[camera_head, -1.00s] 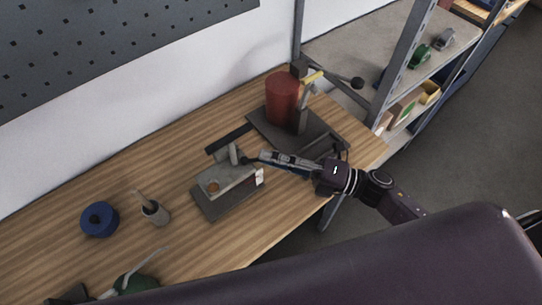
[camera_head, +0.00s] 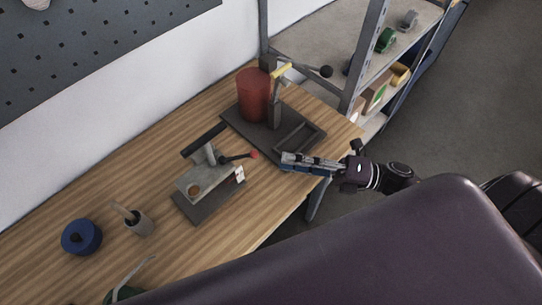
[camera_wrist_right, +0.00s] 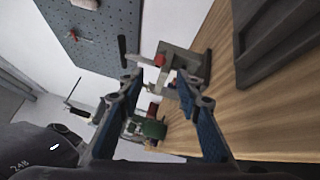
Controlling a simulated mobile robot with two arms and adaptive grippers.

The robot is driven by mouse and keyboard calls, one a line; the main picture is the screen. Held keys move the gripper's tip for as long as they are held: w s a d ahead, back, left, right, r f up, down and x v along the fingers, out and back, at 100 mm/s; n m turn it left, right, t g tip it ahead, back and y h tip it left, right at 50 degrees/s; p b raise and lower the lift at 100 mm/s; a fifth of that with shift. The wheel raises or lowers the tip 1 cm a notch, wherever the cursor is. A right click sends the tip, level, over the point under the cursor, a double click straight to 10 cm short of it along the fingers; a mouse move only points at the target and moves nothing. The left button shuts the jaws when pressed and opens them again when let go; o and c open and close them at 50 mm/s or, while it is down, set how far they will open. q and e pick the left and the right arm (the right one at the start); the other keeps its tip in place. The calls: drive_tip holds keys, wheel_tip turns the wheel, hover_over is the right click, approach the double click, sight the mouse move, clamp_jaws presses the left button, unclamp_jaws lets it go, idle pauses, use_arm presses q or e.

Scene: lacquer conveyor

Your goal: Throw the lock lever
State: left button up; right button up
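A grey clamp fixture (camera_head: 208,181) on a dark base plate stands on the wooden bench, with a white tag on its right side. A dark lever (camera_head: 236,157) with a red knob (camera_head: 254,155) sticks out to the right from its post. The red knob also shows in the right wrist view (camera_wrist_right: 160,60), beyond the fingers. My right gripper (camera_head: 284,162) is to the right of the knob, apart from it, pointing left. In the wrist view its blue-padded fingers (camera_wrist_right: 160,100) are spread with nothing held between them. My left gripper is not in view.
A metal shelf (camera_head: 366,60) rises at the bench's right end.

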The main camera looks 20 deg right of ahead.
drive_tip(key=shift+v, duration=0.8)
